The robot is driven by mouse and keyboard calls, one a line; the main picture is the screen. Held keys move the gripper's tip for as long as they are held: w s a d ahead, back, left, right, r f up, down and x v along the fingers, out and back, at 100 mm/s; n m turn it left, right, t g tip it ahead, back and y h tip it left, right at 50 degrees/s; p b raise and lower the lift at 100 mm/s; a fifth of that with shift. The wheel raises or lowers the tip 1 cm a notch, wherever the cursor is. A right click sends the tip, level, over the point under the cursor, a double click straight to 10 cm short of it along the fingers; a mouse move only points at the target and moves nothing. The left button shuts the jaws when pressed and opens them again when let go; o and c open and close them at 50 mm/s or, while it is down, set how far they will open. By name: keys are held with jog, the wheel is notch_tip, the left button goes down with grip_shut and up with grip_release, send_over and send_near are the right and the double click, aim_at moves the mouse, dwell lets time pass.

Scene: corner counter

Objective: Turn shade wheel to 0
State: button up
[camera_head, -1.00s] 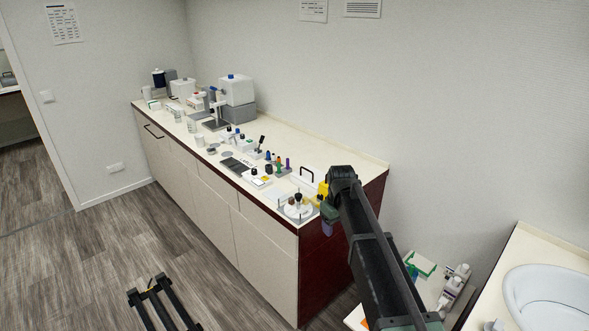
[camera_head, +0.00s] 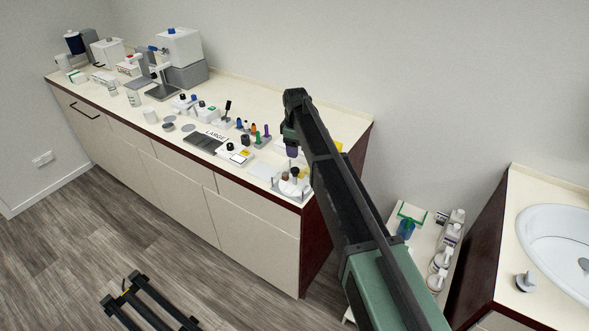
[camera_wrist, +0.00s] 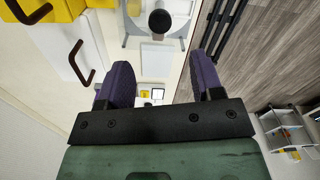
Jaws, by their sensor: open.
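A round white piece with small dark and brown knobs (camera_head: 288,188) sits at the near right corner of the counter. It may be the shade wheel, but no numbers are readable on it. In the wrist view, part of a whitish device with a dark round knob (camera_wrist: 160,22) shows at the top, beyond my fingertips. My gripper (camera_head: 291,151) hangs over the counter's right end, above and slightly behind the round piece. In the wrist view my two purple fingers (camera_wrist: 161,66) are wide apart with nothing between them.
A yellow box (camera_wrist: 50,10) and a white box with a dark handle (camera_wrist: 78,60) stand left in the wrist view. A sink (camera_head: 560,245) is at right.

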aim_at(296, 170)
notch_tip(296, 170, down, 10)
jog(key=b, duration=0.8)
jog(key=shift+r+b, duration=0.15)
jog(key=shift+b, duration=0.2)
jog(key=shift+r, duration=0.15)
jog(key=shift+c, duration=0.2)
jog(key=c, duration=0.9)
